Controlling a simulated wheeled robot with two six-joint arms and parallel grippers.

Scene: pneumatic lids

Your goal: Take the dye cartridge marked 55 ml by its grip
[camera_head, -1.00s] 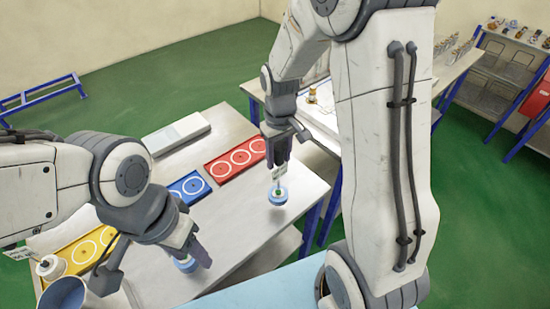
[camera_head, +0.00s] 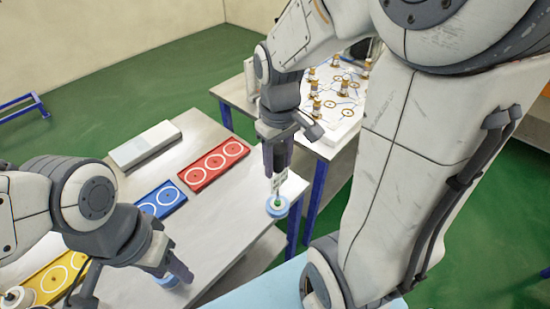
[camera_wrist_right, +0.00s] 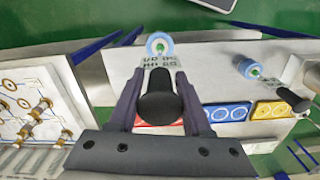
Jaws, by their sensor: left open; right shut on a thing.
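My right gripper (camera_head: 278,158) is shut on a dye cartridge by its black grip. This cartridge has a small label plate and a pale blue disc (camera_head: 277,206) at its lower end. It hangs upright by the table's right edge. In the right wrist view its black grip (camera_wrist_right: 159,98) is between the fingers, with the label (camera_wrist_right: 158,62) beyond; I cannot read the label surely. My left gripper (camera_head: 172,266) is open, close to a second blue-disc cartridge on the table. That cartridge's disc (camera_wrist_right: 245,67) and black grip (camera_wrist_right: 292,98) show in the right wrist view.
The grey table (camera_head: 222,222) carries a red tray (camera_head: 213,165), a blue tray (camera_head: 158,201) and a yellow tray (camera_head: 50,284), all with white rings. A grey flat box (camera_head: 145,144) lies at the back. A white board (camera_head: 335,105) with several brass pieces stands behind.

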